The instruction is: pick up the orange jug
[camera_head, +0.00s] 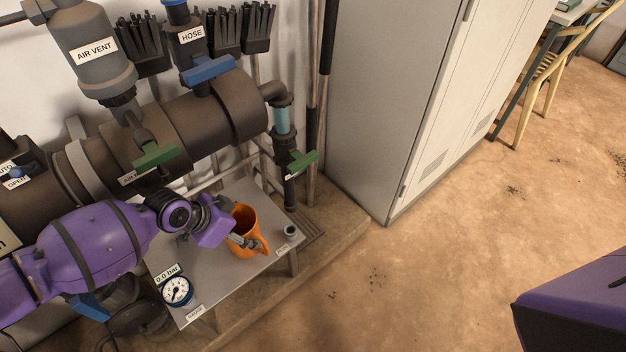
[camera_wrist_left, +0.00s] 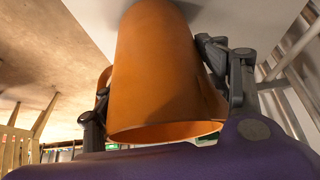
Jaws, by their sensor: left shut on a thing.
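The orange jug (camera_head: 243,222) stands upright on a small grey metal table (camera_head: 215,272) below the pipe in the head view. My left gripper (camera_head: 246,241) reaches it from the left and is shut on it. In the left wrist view the jug (camera_wrist_left: 165,70) fills the middle, with one finger (camera_wrist_left: 92,122) on its left side and the other finger (camera_wrist_left: 225,70) on its right. The jug's base appears to touch the tabletop. My right gripper is not in view.
A pressure gauge (camera_head: 177,290) and a small dark fitting (camera_head: 291,232) are on the table. Pipes with green valve handles (camera_head: 303,162) hang close above and behind. A grey cabinet (camera_head: 385,100) stands to the right. The floor (camera_head: 440,260) in front is clear.

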